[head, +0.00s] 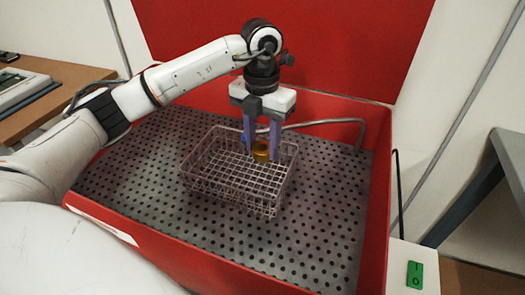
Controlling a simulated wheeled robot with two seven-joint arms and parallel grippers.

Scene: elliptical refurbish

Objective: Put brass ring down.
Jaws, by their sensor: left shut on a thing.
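The brass ring (261,151) is a small yellow-gold piece at the far right part of the wire basket (232,190). My left gripper (262,152) points down over the basket's far side, with its two purple fingers on either side of the ring. It is shut on the ring. I cannot tell whether the ring touches the basket's floor or hangs just above it. The basket stands on a perforated grey metal plate (310,225) inside a red box. My right gripper is not in view.
The red box has low walls (379,200) and a tall raised red lid (320,40) behind. A bent metal pipe (335,121) runs along the back. The perforated plate is clear around the basket. A wooden table (50,85) stands at the left, and a grey piece (465,200) at the right.

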